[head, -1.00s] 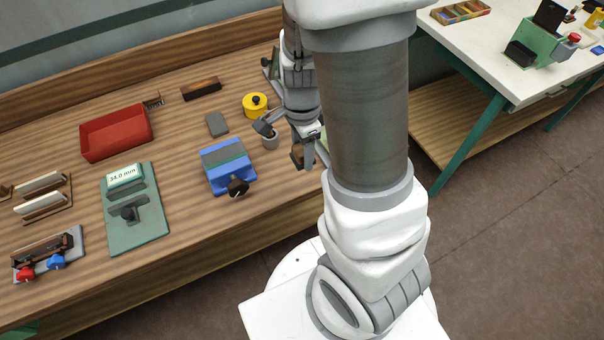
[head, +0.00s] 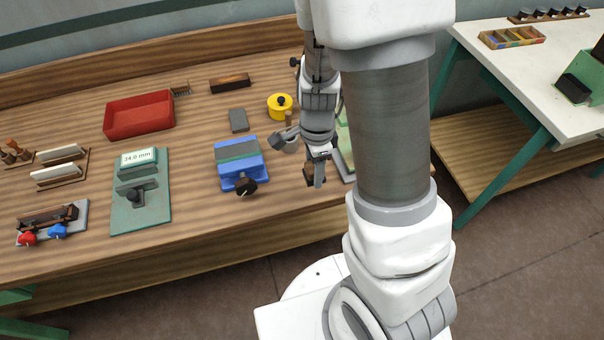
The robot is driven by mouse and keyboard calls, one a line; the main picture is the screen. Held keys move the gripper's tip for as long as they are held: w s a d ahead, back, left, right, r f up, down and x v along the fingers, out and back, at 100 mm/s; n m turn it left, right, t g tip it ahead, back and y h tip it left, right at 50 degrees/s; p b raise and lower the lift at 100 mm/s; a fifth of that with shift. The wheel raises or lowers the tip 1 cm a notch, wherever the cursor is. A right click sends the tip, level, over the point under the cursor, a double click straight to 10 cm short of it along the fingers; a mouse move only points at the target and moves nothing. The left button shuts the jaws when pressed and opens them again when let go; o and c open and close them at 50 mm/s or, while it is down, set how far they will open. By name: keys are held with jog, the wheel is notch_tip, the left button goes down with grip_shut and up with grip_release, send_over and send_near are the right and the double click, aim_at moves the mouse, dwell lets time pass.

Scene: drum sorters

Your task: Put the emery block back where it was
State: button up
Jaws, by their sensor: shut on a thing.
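My gripper (head: 314,178) is over the right part of the wooden bench, near its front edge, with its fingers pointing down. It is shut on a small dark brown block, which I take as the emery block (head: 307,176). The fingers and wrist partly hide the block, and its height above the bench is hard to judge.
A blue vise-like fixture (head: 238,172) stands left of the gripper. Behind are a yellow pot (head: 280,108), a grey flat slab (head: 238,120) and a red tray (head: 138,115). A green gauge (head: 140,195) reads 34.0 mm.

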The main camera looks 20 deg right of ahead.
aim_at(302, 182)
jog(key=w, duration=0.1)
jog(key=w+a+f, duration=0.1)
jog(key=w+f, duration=0.1)
jog(key=shift+w+a+f, duration=0.25)
jog(key=shift+w+a, duration=0.05)
jog(key=shift+a, duration=0.1)
jog(key=shift+f+b, duration=0.4)
jog(key=shift+f, duration=1.55)
jog(key=shift+f, duration=0.15)
jog(key=o, duration=1.3)
